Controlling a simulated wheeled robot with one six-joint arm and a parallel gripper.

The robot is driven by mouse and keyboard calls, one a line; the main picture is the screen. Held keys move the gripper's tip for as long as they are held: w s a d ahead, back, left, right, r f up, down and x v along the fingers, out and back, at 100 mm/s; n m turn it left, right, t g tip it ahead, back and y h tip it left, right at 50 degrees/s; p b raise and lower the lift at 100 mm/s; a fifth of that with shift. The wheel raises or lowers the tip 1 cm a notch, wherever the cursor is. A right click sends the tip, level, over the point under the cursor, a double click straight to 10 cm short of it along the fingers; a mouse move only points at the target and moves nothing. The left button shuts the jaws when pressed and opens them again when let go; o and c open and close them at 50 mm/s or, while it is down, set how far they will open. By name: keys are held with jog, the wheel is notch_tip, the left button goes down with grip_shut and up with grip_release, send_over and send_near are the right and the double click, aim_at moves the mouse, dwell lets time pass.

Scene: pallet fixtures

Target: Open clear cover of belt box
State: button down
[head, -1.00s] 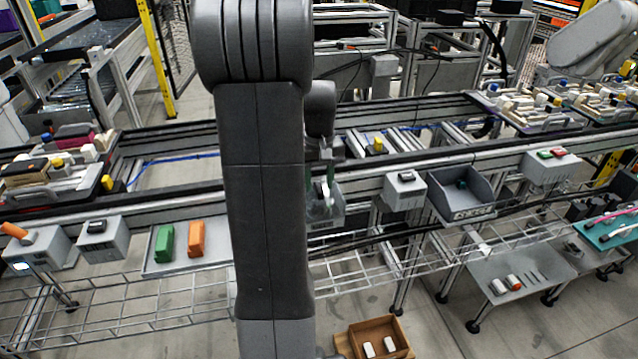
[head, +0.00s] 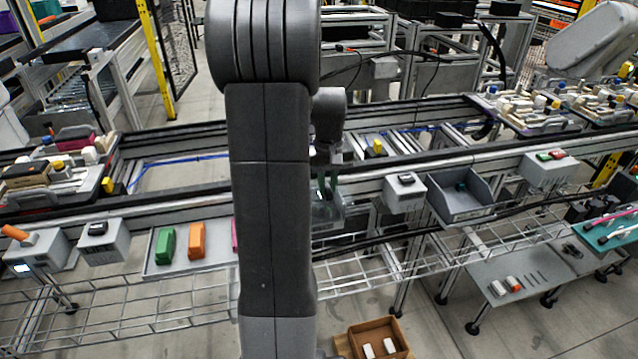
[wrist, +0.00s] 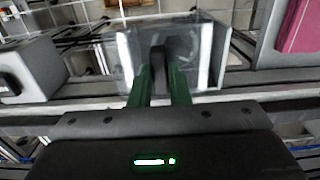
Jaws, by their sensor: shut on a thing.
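The belt box (head: 327,213) is a grey box with a clear cover, on the front side of the conveyor, just right of my arm in the head view. In the wrist view the clear cover (wrist: 185,50) shows as a see-through panel, with pale upright edges at left and right. My gripper (wrist: 157,80) has green fingers, shut on a dark handle (wrist: 157,57) at the cover. In the head view my gripper (head: 326,188) is at the box, partly hidden by my arm. I cannot tell how far the cover is tilted.
A grey box with a dark button (head: 405,190) and a grey bin (head: 462,205) stand to the right. A tray (head: 180,262) with green and orange pieces is to the left. A wire rack (head: 370,258) runs below. A brown box (head: 375,342) is on the floor.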

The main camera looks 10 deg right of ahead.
jog(key=d+p, duration=0.2)
jog(key=d, duration=0.7)
jog(key=shift+w+d, duration=0.2)
jog(key=shift+d, duration=0.15)
jog(key=c, duration=1.4)
grip_release()
jog(key=shift+o, duration=0.2)
notch_tip(320, 180, up, 14)
